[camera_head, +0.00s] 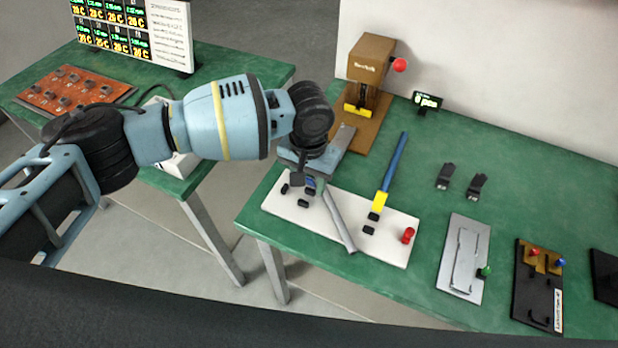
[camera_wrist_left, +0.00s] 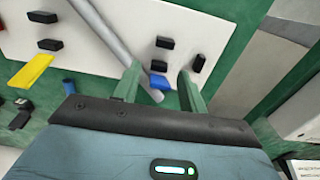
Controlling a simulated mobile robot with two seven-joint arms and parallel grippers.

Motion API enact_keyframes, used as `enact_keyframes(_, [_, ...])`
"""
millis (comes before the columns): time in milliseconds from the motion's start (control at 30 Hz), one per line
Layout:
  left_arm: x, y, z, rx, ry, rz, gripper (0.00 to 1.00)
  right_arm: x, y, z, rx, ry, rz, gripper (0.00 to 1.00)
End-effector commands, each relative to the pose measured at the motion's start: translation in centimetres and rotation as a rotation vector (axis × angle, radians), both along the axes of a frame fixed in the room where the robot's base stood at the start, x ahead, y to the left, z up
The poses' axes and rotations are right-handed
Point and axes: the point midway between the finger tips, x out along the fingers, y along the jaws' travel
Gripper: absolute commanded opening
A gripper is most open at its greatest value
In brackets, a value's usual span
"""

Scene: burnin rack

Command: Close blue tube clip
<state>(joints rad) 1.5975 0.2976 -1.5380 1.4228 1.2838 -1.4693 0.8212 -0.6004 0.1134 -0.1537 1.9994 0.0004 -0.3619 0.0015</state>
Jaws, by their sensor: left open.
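A small blue piece (camera_wrist_left: 158,82), which looks like the blue tube clip, sits on the white board (camera_wrist_left: 105,60). It also shows in the head view (camera_head: 311,184), partly hidden by my gripper. A grey tube (camera_head: 338,220) runs across the board beside it; its far end is hidden. My left gripper (camera_head: 304,178) points down over the board's left end. In the left wrist view its two fingers (camera_wrist_left: 160,88) are open, with the blue piece between them. I cannot tell whether they touch it. My right gripper is not in view.
A blue bar (camera_head: 394,163) with a yellow end (camera_head: 379,203) rises from the board, right of the gripper. A red knob (camera_head: 408,236) is at the board's right end. A brown press (camera_head: 370,72) stands behind. Black clips (camera_head: 445,175) and a grey plate (camera_head: 464,258) lie right.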

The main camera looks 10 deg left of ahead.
Motion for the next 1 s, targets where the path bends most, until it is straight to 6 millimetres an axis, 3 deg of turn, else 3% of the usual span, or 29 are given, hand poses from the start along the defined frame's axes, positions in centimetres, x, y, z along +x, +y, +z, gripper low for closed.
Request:
enact_keyframes(233, [0.0,0.0,0.0,0.0,-0.001,-0.001,0.39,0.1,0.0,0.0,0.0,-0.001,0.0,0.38])
enact_keyframes(533, [0.0,0.0,0.0,0.0,0.0,-0.001,0.0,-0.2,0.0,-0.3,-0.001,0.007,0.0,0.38])
enact_keyframes(767, [-0.1,0.0,0.1,-0.004,-0.012,0.0,0.0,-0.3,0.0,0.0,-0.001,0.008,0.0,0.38])
enact_keyframes(1000, [-0.4,0.2,0.4,-0.026,-0.089,0.0,0.0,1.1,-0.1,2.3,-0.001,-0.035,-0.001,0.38])
